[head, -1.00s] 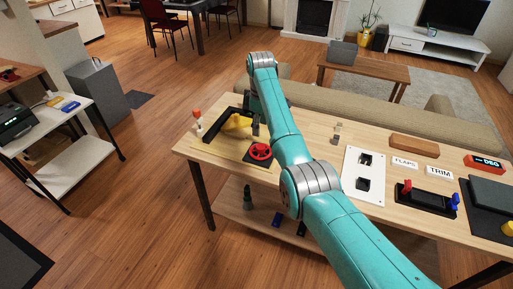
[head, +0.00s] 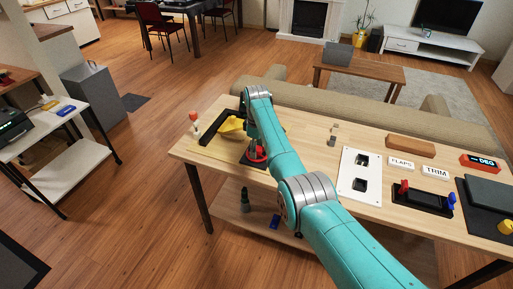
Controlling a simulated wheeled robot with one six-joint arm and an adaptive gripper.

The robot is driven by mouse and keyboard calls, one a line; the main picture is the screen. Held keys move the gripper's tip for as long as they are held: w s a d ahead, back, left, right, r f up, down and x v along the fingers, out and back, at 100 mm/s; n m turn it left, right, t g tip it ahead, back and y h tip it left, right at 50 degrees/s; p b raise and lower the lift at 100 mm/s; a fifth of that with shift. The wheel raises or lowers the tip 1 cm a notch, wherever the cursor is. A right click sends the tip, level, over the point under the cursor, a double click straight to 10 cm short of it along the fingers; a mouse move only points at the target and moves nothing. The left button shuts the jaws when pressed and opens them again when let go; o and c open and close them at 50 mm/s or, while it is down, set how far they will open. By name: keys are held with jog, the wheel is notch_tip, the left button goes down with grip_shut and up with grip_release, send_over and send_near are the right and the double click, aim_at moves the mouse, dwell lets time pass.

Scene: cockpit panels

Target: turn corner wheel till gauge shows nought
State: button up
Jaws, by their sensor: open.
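The red wheel (head: 258,156) sits on a dark base at the left corner of the long wooden table (head: 330,165). My gripper (head: 257,148) is down at the wheel, its fingers over or around it; I cannot tell whether they touch it. The gripper is open. My arm covers part of the wheel. A red block with a black face reading "DEG" (head: 482,162) lies at the table's right end. No gauge needle or number can be read.
A yellow piece (head: 233,124) beside a black bar and a small red-and-white post (head: 195,122) stand close left of the wheel. A white switch plate (head: 360,176), FLAPS and TRIM labels and a black lever unit (head: 424,199) lie to the right.

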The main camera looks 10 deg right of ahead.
jog(key=c, duration=1.1)
jog(key=shift+c, duration=0.2)
jog(key=shift+m, duration=0.3)
jog(key=m, duration=0.5)
jog(key=shift+d+m, duration=0.1)
jog(key=shift+m, duration=0.2)
jog(key=m, duration=0.5)
jog(key=shift+w+d, duration=0.1)
jog(key=shift+m, duration=0.3)
jog(key=o, duration=1.1)
jog(key=shift+o, duration=0.2)
jog(key=shift+r, duration=0.1)
